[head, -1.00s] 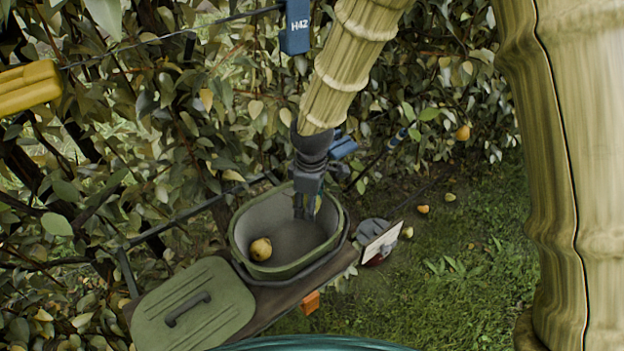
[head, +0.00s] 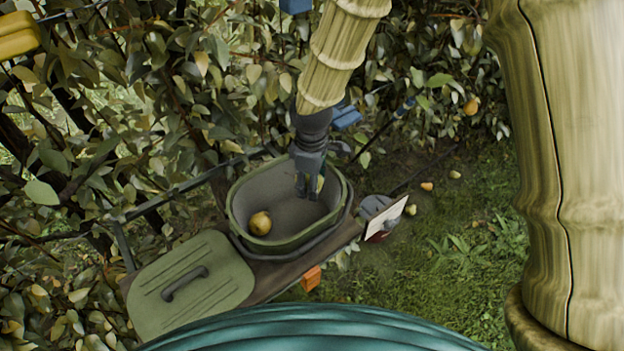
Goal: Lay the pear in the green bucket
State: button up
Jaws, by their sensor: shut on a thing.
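The green bucket (head: 237,230) is an oval tub with an open top, standing on a brown plank. One yellow-brown pear (head: 260,223) lies inside it at the left end. My gripper (head: 310,190) points down into the right half of the bucket, its fingertips below the far rim in the picture. It is shut on a pear (head: 320,184), of which only a small yellowish part shows beside the fingers. The fingers hide most of it, and I cannot tell whether it touches the bucket floor.
A green lid with a handle (head: 190,285) lies left of the bucket on the plank. Leafy branches crowd behind; several fruits lie on the grass.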

aim_at(311, 224)
jog(key=shift+f+b, duration=3.65)
jog(key=shift+f, duration=4.55)
jog(key=shift+f, duration=0.4)
jog(key=o, duration=1.2)
jog(key=shift+c, duration=0.2)
jog(key=shift+r, duration=0.1)
notch_tip(311, 224, up, 12)
